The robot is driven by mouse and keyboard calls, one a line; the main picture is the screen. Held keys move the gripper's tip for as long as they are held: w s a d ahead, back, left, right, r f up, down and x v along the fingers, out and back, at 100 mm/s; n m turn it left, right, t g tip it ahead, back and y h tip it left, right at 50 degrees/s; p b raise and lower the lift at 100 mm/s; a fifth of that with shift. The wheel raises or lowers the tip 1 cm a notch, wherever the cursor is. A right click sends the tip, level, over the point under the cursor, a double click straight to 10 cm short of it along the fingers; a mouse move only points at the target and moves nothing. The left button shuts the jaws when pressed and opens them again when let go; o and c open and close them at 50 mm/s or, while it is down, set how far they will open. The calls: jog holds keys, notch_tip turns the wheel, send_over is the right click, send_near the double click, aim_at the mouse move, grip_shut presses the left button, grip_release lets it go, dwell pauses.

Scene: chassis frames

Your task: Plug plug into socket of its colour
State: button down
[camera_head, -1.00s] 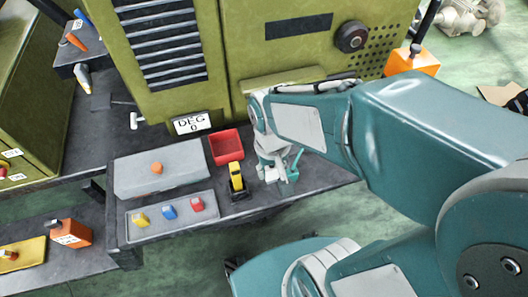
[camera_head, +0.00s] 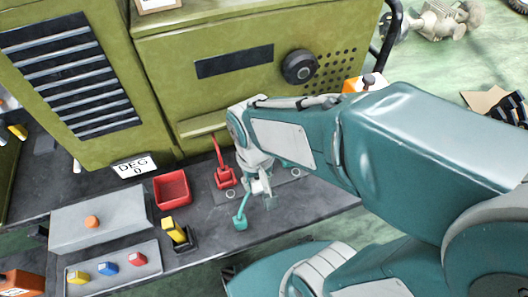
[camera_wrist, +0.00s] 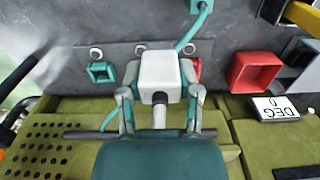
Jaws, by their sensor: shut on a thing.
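My gripper (camera_head: 260,190) is low over the right part of the dark bench, shut on a teal plug whose body is largely hidden by the fingers. Its teal lead and end block (camera_head: 240,221) stick out toward the bench's front edge; the block also shows in the wrist view (camera_wrist: 200,6). A teal square socket (camera_wrist: 102,72) stands empty, left of my gripper in the wrist view. A red plug with an upright lead (camera_head: 225,177) stands at the left end of the socket plate in the head view. The middle of the plate is hidden behind my gripper.
A red open box (camera_head: 172,190), a yellow block in a black stand (camera_head: 176,234) and a grey panel with an orange button (camera_head: 92,222) are on the bench, left of my gripper. A green cabinet (camera_head: 260,60) with a protruding handle closes off the back.

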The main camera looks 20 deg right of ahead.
jog(key=w+d+f, duration=0.1)
jog(key=w+f, duration=0.2)
jog(key=w, duration=0.1)
jog(key=w+d+f, duration=0.1)
jog(key=w+f, duration=0.2)
jog(key=w, duration=0.1)
jog(key=w+d+f, duration=0.1)
jog(key=w+f, duration=0.1)
jog(key=w, duration=0.1)
jog(key=shift+w+d+f, duration=0.15)
jog(key=shift+w+f, duration=0.25)
jog(key=shift+w+d+f, duration=0.1)
jog(key=shift+w+f, duration=0.1)
jog(key=shift+f, duration=0.05)
jog(key=f, duration=0.1)
jog(key=d+f, duration=0.1)
jog(key=f, duration=0.1)
jog(key=shift+w+f, duration=0.15)
jog(key=shift+f, duration=0.1)
jog(key=shift+a, duration=0.1)
jog(key=shift+c, duration=1.5)
grip_release()
